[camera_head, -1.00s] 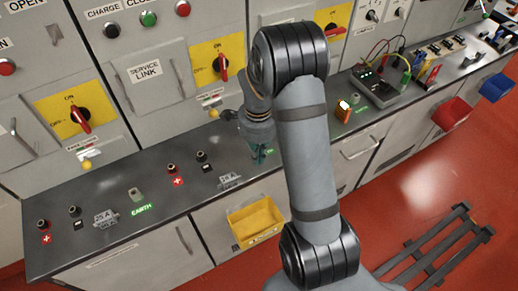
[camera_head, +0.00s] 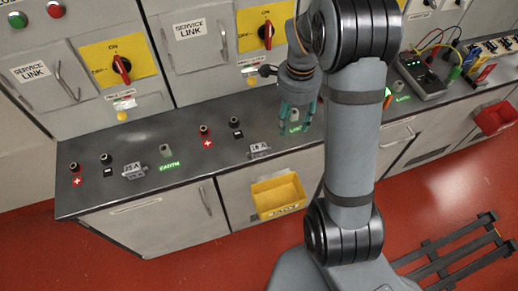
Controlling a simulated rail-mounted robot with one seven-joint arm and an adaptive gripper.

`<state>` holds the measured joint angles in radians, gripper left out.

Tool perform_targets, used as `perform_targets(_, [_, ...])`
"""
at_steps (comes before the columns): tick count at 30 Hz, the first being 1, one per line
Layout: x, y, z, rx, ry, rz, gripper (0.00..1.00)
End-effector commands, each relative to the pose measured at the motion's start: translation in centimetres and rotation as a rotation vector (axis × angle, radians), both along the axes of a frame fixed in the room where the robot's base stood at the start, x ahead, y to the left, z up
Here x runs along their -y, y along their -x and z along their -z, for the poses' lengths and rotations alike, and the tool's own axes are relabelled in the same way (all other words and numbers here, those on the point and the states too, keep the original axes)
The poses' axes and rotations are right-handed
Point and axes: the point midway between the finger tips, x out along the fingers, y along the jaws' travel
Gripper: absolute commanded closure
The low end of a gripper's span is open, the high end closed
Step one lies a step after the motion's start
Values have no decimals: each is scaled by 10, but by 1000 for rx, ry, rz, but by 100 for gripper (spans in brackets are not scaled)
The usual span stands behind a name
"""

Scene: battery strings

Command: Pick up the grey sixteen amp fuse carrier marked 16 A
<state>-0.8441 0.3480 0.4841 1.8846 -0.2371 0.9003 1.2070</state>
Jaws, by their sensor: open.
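A small grey fuse carrier (camera_head: 259,149), whose tiny marking looks like 16 A, lies near the front edge of the dark bench top (camera_head: 185,190). A similar grey fuse carrier (camera_head: 134,171) lies further left; its marking is hard to read but looks like 25 A or 35 A. My gripper (camera_head: 294,127) points down above the bench, to the right of and behind the nearer carrier, apart from it. Its dark teal fingers are open, and nothing shows held. The gripper partly covers a green earth label and the terminal there.
Red terminals (camera_head: 204,131) and black terminals (camera_head: 236,126) stand up from the bench beside the carriers. A grey earth terminal (camera_head: 165,151) stands between the carriers. A yellow bin (camera_head: 278,195) hangs on the cabinet front. Switch panels rise behind; a meter box (camera_head: 421,76) sits at right.

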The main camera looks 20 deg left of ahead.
Motion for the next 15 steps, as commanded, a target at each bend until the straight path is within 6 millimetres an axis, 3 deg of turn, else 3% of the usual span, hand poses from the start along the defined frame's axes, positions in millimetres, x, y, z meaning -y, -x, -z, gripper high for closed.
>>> perform_targets(5, [0,0,0,0,0,0,45])
perform_targets(12, [0,0,-1,0,0,1,45])
perform_targets(15, [2,-2,-17,0,0,2,45])
